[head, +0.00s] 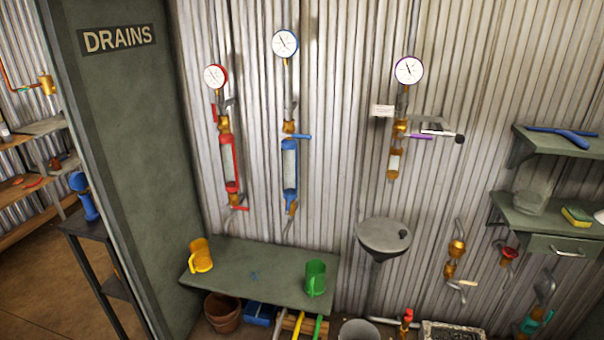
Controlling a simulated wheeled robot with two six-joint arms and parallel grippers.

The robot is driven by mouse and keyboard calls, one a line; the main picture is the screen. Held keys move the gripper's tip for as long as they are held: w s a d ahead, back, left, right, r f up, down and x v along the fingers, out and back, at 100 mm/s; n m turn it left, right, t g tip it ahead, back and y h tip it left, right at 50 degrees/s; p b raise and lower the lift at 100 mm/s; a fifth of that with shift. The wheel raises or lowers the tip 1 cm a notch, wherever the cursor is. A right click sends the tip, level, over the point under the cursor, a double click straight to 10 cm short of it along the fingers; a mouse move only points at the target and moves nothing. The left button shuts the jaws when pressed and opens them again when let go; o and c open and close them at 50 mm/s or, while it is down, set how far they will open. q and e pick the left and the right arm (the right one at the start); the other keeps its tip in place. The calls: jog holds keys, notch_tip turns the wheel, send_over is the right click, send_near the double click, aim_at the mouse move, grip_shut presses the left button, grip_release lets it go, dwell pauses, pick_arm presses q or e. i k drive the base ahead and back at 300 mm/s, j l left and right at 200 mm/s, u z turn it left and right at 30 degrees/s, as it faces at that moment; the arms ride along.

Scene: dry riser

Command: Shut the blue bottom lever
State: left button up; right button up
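The blue riser hangs on the corrugated wall, with a round blue-rimmed gauge (285,44) at its top. Its blue top lever (301,136) sticks out sideways to the right. Below that is a blue-framed sight glass (289,165). A brass bottom valve (292,209) sits under the glass, above a grey outlet spout (287,228). The blue bottom lever is too small to make out clearly against the blue frame; I cannot tell its angle. Neither of my grippers is in view.
A red-levered riser (228,165) hangs to the left and a purple-levered one (397,150) to the right. A green bench (255,278) below holds a yellow mug (200,255) and a green mug (315,278). A grey basin (384,236) stands right of it.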

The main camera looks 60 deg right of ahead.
aim_at(289, 203)
jog(key=z, duration=1.8)
